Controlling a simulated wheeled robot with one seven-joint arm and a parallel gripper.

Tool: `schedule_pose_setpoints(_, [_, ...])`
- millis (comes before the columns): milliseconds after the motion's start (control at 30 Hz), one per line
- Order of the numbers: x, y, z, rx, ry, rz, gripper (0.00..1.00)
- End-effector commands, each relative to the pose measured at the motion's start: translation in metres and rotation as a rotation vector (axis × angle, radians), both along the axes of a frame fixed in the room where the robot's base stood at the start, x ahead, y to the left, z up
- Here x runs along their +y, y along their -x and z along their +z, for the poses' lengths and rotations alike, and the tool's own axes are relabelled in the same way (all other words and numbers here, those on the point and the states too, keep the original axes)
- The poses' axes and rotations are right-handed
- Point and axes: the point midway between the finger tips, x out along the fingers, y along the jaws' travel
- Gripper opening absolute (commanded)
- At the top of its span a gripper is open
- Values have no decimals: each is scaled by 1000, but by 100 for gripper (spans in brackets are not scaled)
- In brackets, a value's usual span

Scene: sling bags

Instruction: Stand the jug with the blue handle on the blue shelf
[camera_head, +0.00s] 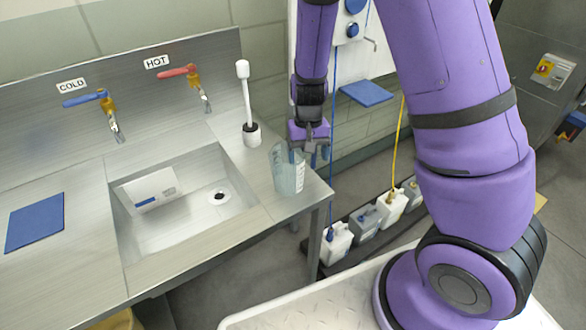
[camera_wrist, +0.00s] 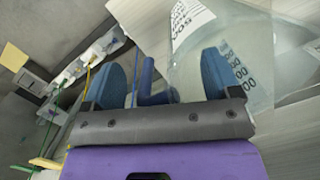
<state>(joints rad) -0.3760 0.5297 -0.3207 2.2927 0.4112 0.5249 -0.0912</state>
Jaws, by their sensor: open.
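The clear measuring jug (camera_head: 287,172) stands upright on the steel counter, right of the sink and near the counter's right end. In the wrist view the jug (camera_wrist: 235,50) fills the upper right, with printed marks on its wall. Its blue handle (camera_wrist: 152,88) lies between the blue finger pads of my gripper (camera_wrist: 163,75), with gaps on both sides. My gripper (camera_head: 312,150) is open, at the jug's right side in the head view. The blue shelf (camera_head: 367,93) is on the wall behind, right of the counter; its top looks empty.
A white brush (camera_head: 246,105) in a holder stands behind the jug. The sink (camera_head: 160,225) holds a white labelled item (camera_head: 152,189). A blue mat (camera_head: 35,222) lies on the left counter. Several canisters (camera_head: 365,222) stand low to the right, with blue and yellow tubes rising from them.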

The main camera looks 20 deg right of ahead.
Motion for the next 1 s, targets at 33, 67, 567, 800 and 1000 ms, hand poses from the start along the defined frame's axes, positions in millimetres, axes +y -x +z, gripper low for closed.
schedule_pose_setpoints(33, [0, 0, 0, 0, 0, 0, 83])
schedule_pose_setpoints(67, [0, 0, 0, 0, 0, 0, 83])
schedule_pose_setpoints(567, [0, 0, 1, 0, 0, 0, 0])
schedule_pose_setpoints(800, [0, 0, 0, 1, 0, -1, 0])
schedule_pose_setpoints(1000, [-2, -1, 3, 0, 0, -1, 0])
